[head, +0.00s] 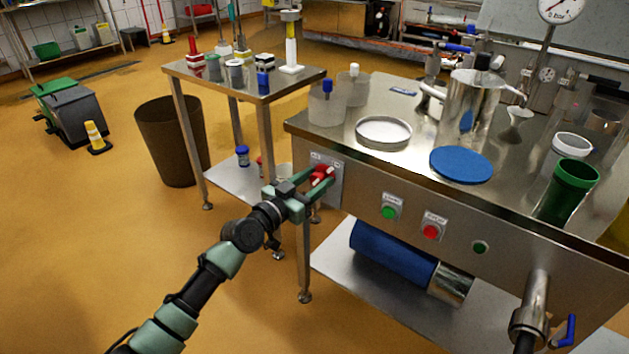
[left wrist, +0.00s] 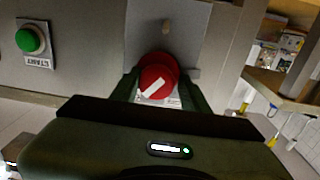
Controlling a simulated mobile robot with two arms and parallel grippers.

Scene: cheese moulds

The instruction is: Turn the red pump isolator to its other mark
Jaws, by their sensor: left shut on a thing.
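The red pump isolator (head: 320,171) is a round red knob with a white pointer bar, set on a grey plate on the front of the steel table. In the left wrist view the knob (left wrist: 157,77) sits between my two green fingers, its white bar slanting up to the right. My left gripper (head: 316,180) is shut on the knob. Marks on the plate show above the knob in the head view but are too small to read. Part of the lower plate is hidden by my gripper. My right gripper is not in view.
A green button (head: 390,212) and a red button (head: 431,231) are on the same panel to the right. A small steel side table (head: 205,75) stands to the left, close to the isolator. A brown bin (head: 165,140) is beyond it. The floor at left front is clear.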

